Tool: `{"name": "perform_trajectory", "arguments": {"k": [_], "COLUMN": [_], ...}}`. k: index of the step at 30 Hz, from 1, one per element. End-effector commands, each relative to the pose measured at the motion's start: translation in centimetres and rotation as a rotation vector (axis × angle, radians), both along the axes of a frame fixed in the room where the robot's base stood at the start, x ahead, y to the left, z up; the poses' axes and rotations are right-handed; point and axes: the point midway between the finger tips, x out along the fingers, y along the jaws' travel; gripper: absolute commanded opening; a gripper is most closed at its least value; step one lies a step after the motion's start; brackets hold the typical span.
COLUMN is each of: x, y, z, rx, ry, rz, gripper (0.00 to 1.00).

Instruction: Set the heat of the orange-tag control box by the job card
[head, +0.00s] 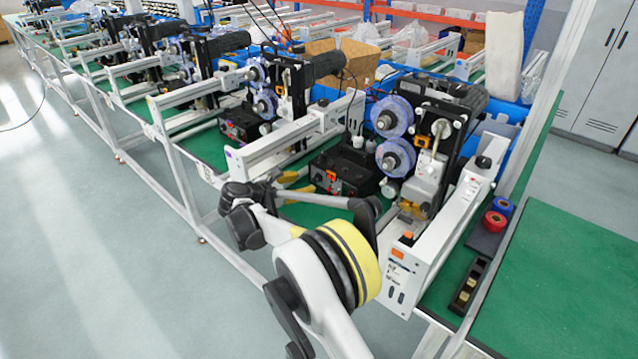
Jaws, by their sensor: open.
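The black control box (345,165) stands on the green bench in the middle of the picture. Its front carries a small orange patch (331,176) and small controls, too small to read. An orange tag (397,253) is on the white end panel (402,278) of the same station; small print there is unreadable. My gripper (307,181) is just left of the box front, its yellowish fingers apart and pointing towards it. It looks empty; I cannot tell whether a finger touches the box. I cannot make out a job card.
Clear spools (390,117) and a black machine stand right of the box. A white rail (290,130) stands behind my gripper. Another black box (240,124) is further left. Red and blue tape rolls (497,220) lie at right. The floor at left is clear.

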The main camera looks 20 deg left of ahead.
Motion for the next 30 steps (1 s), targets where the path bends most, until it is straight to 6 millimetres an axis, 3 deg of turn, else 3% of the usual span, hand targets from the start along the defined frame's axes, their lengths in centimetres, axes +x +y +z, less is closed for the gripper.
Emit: {"name": "perform_trajectory", "arguments": {"k": [3,9,20,21,25,30], "x": [2.1,4.4,5.1,5.0,5.0,5.0], "y": [-0.9,-1.7,-2.0,-2.0,-2.0,-2.0], "z": [-1.2,-2.1,-2.1,-2.1,-2.1,-2.1], "rx": [0.001,0.002,0.002,0.002,0.002,0.003], "ry": [0.000,0.000,0.000,0.000,0.000,0.000], "rz": [-0.003,-0.001,-0.001,-0.001,-0.001,-0.001], "gripper": [0.47,0.47,0.47,0.43,0.03,0.00]}}
